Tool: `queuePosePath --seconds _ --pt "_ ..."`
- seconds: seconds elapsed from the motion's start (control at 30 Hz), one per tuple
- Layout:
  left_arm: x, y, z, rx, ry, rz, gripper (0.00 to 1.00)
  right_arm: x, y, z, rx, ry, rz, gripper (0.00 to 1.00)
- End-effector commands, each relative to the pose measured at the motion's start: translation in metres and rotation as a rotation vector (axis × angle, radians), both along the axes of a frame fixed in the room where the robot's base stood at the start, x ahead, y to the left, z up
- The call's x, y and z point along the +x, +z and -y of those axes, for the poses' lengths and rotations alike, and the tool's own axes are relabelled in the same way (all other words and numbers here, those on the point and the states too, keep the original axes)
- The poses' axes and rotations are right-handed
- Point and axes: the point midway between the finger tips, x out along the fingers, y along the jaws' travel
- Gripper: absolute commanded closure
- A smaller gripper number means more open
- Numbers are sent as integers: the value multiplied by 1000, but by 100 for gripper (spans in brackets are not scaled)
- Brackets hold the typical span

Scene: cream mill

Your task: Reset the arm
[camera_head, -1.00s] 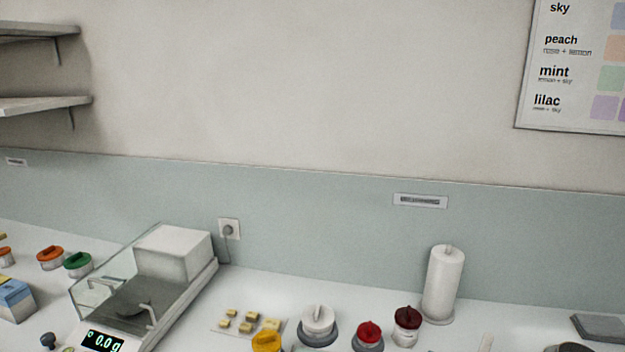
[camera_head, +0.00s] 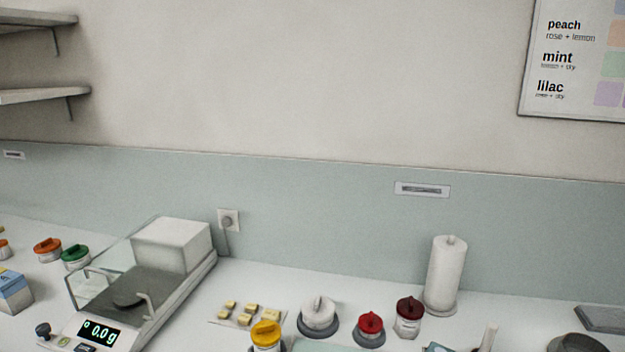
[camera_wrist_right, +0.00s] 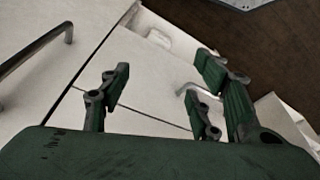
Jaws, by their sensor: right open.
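My right gripper (camera_wrist_right: 165,95) shows in the right wrist view. Its dark green fingers are spread apart and nothing is between them. Behind them are white cabinet fronts with metal bar handles (camera_wrist_right: 38,50) and a brown floor (camera_wrist_right: 225,35). The fingers look clear of the cabinet fronts, though the exact gap cannot be told. Neither gripper nor arm shows in the head view. My left gripper is not in view.
In the head view, a balance (camera_head: 150,285) reading 0.0 g stands on the white counter. Shelves (camera_head: 40,96) hang at upper left.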

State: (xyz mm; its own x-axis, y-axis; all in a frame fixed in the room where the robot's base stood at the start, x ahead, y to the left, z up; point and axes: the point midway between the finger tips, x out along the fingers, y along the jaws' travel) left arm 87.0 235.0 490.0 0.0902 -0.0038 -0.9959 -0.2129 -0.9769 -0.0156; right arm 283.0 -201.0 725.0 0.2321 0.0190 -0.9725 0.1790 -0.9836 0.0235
Motion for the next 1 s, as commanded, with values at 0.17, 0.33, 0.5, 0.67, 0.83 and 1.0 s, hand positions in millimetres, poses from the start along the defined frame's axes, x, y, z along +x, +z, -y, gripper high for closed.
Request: queuePosePath --seconds 0.17,0.33,0.5,0.67,0.83,1.0 --pt "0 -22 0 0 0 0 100 -30 -107 4 -6 7 -45 43" --pt "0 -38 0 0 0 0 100 -74 -188 11 -10 15 -79 43" --pt "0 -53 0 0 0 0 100 -127 -253 20 -15 22 -112 43" --pt "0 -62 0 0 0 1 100 -169 -287 28 -19 28 -132 43" --pt "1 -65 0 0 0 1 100 -191 -299 33 -20 32 -140 43" --pt "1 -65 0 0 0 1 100 -194 -300 33 -21 32 -141 43"
